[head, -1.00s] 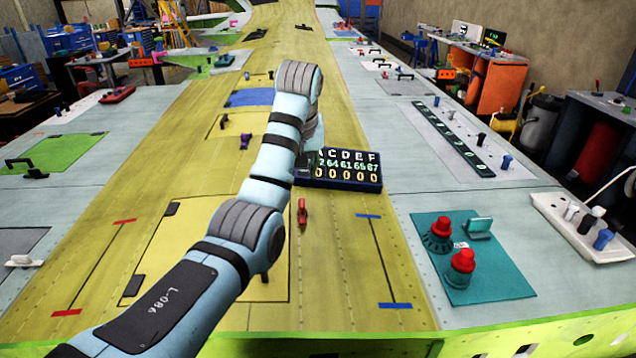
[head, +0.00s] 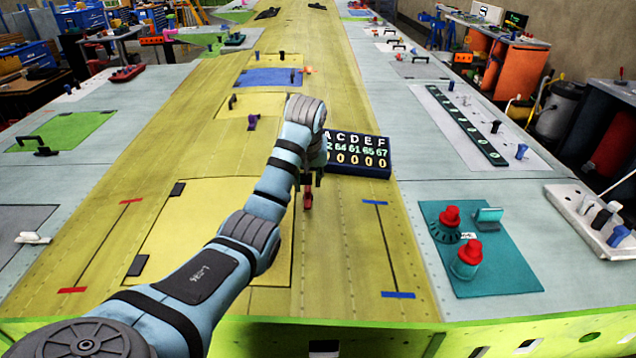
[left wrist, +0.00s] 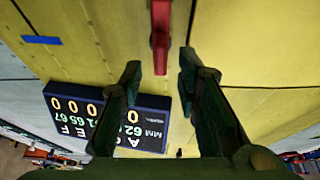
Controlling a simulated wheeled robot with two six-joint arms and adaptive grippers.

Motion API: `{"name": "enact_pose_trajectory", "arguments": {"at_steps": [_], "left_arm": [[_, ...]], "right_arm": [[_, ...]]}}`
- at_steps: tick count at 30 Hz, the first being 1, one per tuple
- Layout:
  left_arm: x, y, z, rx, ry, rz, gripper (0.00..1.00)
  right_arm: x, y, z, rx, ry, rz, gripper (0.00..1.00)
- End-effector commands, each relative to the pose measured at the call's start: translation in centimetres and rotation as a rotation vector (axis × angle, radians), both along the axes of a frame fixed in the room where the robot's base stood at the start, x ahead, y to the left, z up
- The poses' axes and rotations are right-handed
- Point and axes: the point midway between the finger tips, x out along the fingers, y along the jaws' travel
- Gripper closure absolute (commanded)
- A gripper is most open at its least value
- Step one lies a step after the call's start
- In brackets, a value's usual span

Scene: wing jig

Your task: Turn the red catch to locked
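The red catch (head: 308,200) is a small red handle on the yellow-green wing panel, beside the edge of a yellow hatch (head: 215,215). In the left wrist view the catch (left wrist: 160,38) points down the picture, between and just beyond the fingertips. My left gripper (head: 307,184) is above and close to the catch, fingers pointing down. I cannot tell whether a finger touches the catch. My right gripper is not in view.
A dark blue number board (head: 358,168) lies right behind the left gripper. A teal plate (head: 500,270) with red-topped knobs is at the right. A white socket strip (head: 575,215) is further right. The panel in front of the catch is clear.

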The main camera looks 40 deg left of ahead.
Motion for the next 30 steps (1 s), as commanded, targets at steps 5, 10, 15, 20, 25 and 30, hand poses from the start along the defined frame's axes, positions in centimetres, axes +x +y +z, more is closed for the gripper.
{"name": "enact_pose_trajectory", "arguments": {"at_steps": [5,10,15,20,25,30], "left_arm": [[0.0,0.7,-1.9,0.0,0.001,0.004,0.7],[0.1,0.9,-2.5,-0.001,0.001,0.006,0.7],[0.1,0.9,-2.5,-0.001,-0.001,0.005,0.7],[0.1,0.9,-2.5,-0.001,0.0,0.005,0.96],[0.1,0.8,-2.5,-0.002,0.0,0.005,1.0],[0.1,0.9,-2.5,-0.001,-0.001,-0.005,1.0]], "right_arm": [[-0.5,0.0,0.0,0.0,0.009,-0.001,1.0],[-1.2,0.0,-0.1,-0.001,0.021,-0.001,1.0],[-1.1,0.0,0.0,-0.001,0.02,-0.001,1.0],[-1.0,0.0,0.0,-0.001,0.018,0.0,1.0],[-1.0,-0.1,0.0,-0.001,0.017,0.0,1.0],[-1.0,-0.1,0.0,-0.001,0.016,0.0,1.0]]}}
